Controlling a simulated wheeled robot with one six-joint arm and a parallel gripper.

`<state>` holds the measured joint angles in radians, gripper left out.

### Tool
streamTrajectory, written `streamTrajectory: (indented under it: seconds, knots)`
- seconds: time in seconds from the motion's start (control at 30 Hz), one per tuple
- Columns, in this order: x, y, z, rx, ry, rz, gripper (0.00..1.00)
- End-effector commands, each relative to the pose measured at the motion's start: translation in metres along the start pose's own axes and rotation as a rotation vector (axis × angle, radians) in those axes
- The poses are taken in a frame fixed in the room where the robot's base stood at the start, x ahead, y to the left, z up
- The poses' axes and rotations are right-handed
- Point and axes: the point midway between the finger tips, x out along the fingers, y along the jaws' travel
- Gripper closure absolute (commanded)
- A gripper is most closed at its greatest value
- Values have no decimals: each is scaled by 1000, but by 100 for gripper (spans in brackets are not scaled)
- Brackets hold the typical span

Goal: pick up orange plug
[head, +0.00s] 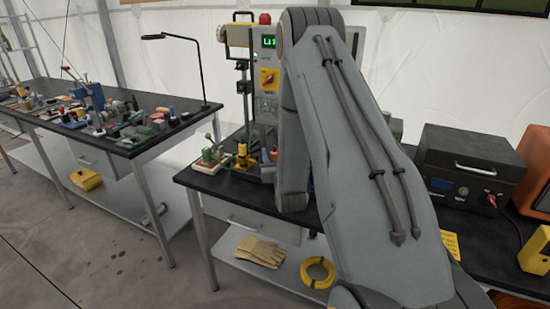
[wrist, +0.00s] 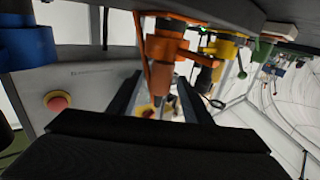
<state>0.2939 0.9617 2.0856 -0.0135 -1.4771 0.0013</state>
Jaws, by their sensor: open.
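An orange plug (wrist: 163,52) shows in the wrist view at top centre, with a thin orange cord or strap beside it. The picture there is turned, with the dark bench top along the upper edge. My gripper (wrist: 163,84) is open, with one dark finger on each side below the plug. The plug's narrower end points into the gap between the fingers; I cannot tell whether they touch it. In the head view a small orange patch (head: 273,154) shows on the bench beside my arm, probably the same plug. My arm hides my gripper there.
In the wrist view, a blue part (wrist: 28,46) is left of the plug and a yellow part (wrist: 215,50) close on its right. A red button (wrist: 57,101) sits on a grey panel. In the head view, a control panel (head: 266,60) rises behind, and a black case (head: 470,165) stands right.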

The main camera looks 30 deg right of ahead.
Motion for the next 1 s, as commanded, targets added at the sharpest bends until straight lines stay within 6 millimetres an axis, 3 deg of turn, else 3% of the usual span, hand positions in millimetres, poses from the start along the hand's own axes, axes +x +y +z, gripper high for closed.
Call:
streamTrajectory:
  seconds: [0.3, 0.57, 0.8, 1.0]
  knots:
    - [36, 0, -1, 0, 0, 0, 55]
    - [38, 0, 0, 0, -1, -1, 55]
    - [38, 0, 0, 0, -1, -1, 96]
    - [38, 0, 0, 0, 0, 0, 99]
